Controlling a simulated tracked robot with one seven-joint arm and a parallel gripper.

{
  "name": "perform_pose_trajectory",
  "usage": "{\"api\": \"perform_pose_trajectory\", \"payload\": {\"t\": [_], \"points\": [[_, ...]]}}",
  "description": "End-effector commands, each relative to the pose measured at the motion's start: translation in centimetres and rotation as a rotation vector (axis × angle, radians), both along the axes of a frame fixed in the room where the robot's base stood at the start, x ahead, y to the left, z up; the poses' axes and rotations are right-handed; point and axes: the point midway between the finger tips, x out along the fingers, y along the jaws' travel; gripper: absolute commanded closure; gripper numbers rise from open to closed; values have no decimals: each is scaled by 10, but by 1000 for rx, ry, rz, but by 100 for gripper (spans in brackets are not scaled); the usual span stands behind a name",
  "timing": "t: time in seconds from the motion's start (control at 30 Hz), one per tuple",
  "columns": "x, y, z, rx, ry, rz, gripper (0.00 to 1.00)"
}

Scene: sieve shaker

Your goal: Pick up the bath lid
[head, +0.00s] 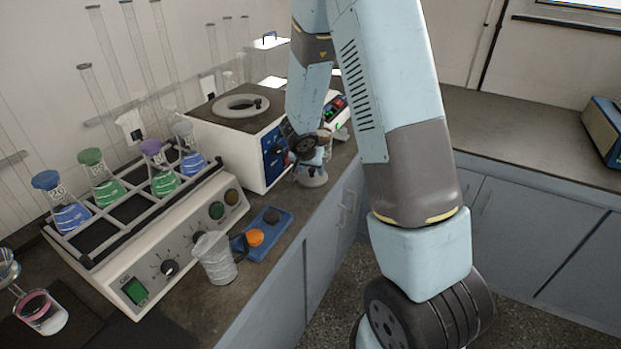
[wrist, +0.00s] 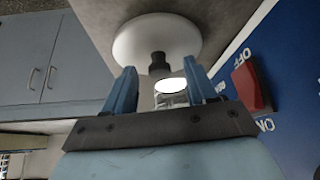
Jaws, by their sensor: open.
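The bath lid (wrist: 125,45) is a white disc with a black knob (wrist: 157,62). It lies on the bench beside the bath's blue front panel. In the head view the lid (head: 313,178) shows at the bench edge, partly hidden by my gripper (head: 304,160). In the wrist view my gripper (wrist: 160,72) is open, with its two blue fingers apart, one on each side of the knob. I cannot tell whether either finger touches it. The white bath (head: 200,135) stands just left of the gripper, with a round opening in its dark top.
A rack unit (head: 150,250) with several coloured flasks stands at left, with a clear beaker (head: 214,258) and a blue tray (head: 262,235) in front. A red switch (wrist: 252,82) is close to the right finger. A glass vessel (wrist: 170,88) shows beyond the knob.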

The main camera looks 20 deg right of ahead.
Motion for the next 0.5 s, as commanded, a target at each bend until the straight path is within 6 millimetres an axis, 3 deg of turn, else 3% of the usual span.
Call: {"api": "perform_pose_trajectory", "payload": {"t": [0.33, 0.5], "points": [[2, -1, -4, 1, 0, 0, 44], [2, -1, -4, 0, 0, 1, 61]]}}
